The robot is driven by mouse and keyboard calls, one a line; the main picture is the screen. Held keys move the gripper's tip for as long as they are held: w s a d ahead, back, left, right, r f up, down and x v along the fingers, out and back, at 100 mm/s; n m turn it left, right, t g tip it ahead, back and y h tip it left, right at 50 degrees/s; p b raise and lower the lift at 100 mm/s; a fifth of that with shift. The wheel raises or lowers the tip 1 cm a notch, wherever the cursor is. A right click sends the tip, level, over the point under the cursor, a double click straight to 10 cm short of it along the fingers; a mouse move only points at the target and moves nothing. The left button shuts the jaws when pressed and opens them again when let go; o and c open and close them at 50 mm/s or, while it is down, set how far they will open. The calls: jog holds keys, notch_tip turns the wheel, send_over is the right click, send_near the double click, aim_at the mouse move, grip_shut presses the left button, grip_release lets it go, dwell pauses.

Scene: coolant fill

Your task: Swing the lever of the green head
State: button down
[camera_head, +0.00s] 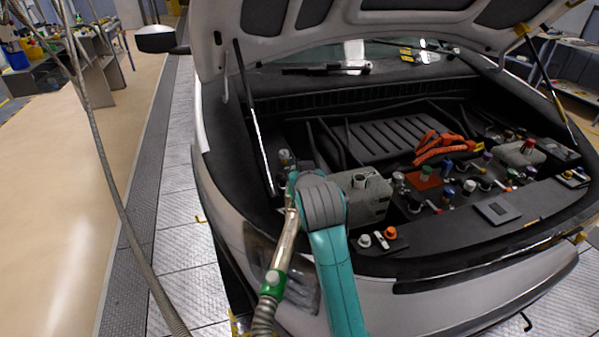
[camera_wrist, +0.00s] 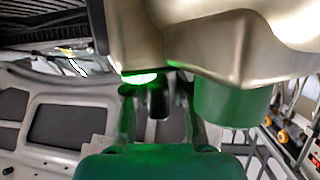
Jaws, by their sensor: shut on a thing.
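The green head (camera_head: 286,240) is a metal hose fitting with a green collar, at the front left of the engine bay in the head view. It slants up from its hose to my wrist. In the wrist view its metal body (camera_wrist: 230,35) fills the top, with a green cylinder (camera_wrist: 225,102) at right and a lit green spot beside it. My gripper (camera_wrist: 157,98) is close under the metal body, its fingers around a dark narrow part that looks like the lever (camera_wrist: 158,103). My arm hides the gripper in the head view. The head's far end is hidden.
The car's raised hood (camera_head: 370,35) hangs over the bay, with a thin strut (camera_head: 252,115) just left of my arm. A grey tank (camera_head: 362,198) stands right of my wrist. Several caps and orange cables (camera_head: 440,148) lie farther right. The hose (camera_head: 120,205) hangs at left over open floor.

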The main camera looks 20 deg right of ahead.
dwell(0.3)
jog(key=c, duration=1.1)
grip_release()
jog(key=shift+s, duration=0.1)
jog(key=shift+c, duration=0.2)
jog(key=v, duration=1.2)
